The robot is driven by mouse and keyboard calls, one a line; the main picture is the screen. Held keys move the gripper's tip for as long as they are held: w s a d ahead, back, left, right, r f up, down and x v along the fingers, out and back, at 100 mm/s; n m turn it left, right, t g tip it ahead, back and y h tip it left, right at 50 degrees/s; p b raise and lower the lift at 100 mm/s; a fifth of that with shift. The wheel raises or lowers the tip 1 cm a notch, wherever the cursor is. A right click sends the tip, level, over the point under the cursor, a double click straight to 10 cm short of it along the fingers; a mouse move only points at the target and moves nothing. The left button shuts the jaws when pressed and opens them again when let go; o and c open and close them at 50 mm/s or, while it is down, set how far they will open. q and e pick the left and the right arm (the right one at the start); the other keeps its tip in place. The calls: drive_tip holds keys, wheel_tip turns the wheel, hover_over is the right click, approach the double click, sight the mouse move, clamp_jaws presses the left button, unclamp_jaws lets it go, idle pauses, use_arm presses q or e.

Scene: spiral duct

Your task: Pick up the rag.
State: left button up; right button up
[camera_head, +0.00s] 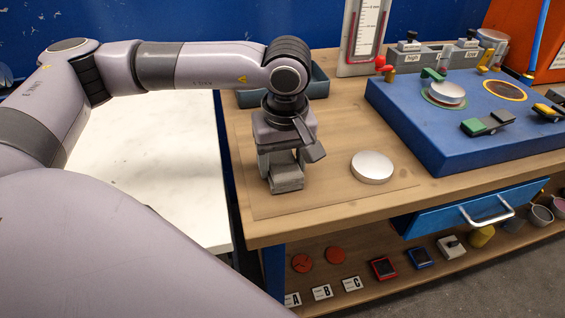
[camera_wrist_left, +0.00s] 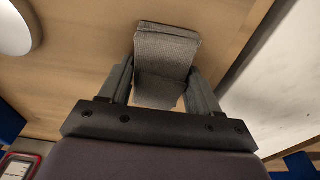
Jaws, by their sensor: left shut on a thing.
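The rag (camera_wrist_left: 166,55) is a grey woven cloth. In the left wrist view it is between the two fingers of my left gripper (camera_wrist_left: 162,90), which is shut on it. In the head view the left gripper (camera_head: 284,172) points down over the left part of the wooden bench, and the grey rag (camera_head: 287,183) shows at its fingertips. I cannot tell whether the rag still touches the bench top. My right gripper is not in view.
A white round disc (camera_head: 372,167) lies on the wooden bench (camera_head: 330,205) right of the gripper. A blue panel (camera_head: 455,130) with clamps stands further right. A dark tray (camera_head: 318,88) is behind my wrist. A white table (camera_head: 150,165) is at left. A blue drawer (camera_head: 470,208) is below.

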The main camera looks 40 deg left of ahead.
sight(283, 162)
use_arm(q)
wheel_tip(283, 162, up, 20)
drive_tip(key=p, duration=0.1)
drive_tip(key=shift+f, duration=0.25)
